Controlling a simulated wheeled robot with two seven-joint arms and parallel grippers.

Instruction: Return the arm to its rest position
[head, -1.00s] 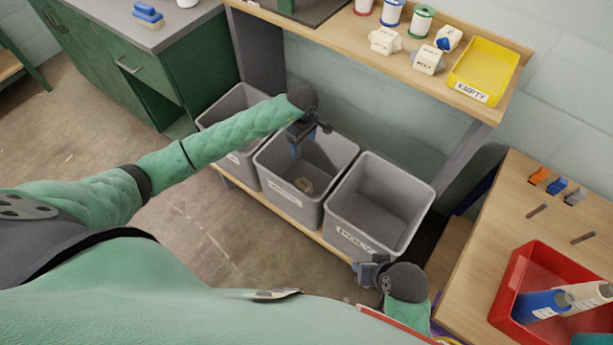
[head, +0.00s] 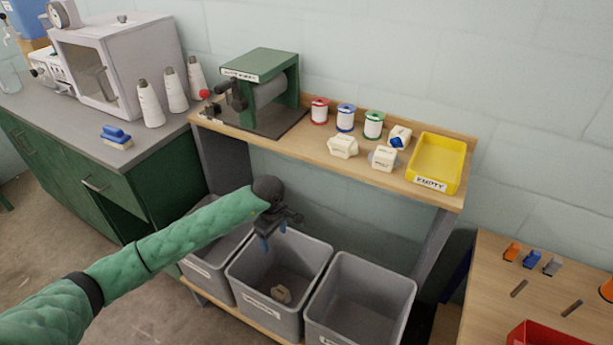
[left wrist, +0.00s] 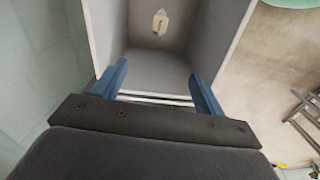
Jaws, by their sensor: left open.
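My left arm (head: 170,243) reaches in from the left in the head view, covered in a green sleeve. My left gripper (head: 273,238) hangs over the middle grey bin (head: 262,313), with its blue fingers pointing down. The left wrist view shows the same gripper (left wrist: 160,92) with its fingers wide apart and nothing between them. A cream-coloured block (head: 281,294) lies on the floor of the middle bin, below and apart from the fingers. It also shows in the left wrist view (left wrist: 160,22). My right gripper is out of view.
Grey bins stand left (head: 197,270) and right (head: 360,290) of the middle one. Above them, a wooden shelf (head: 300,150) carries a green machine (head: 262,85), spools, several cream blocks and a yellow tray (head: 461,168). A wooden table (head: 500,270) stands at right.

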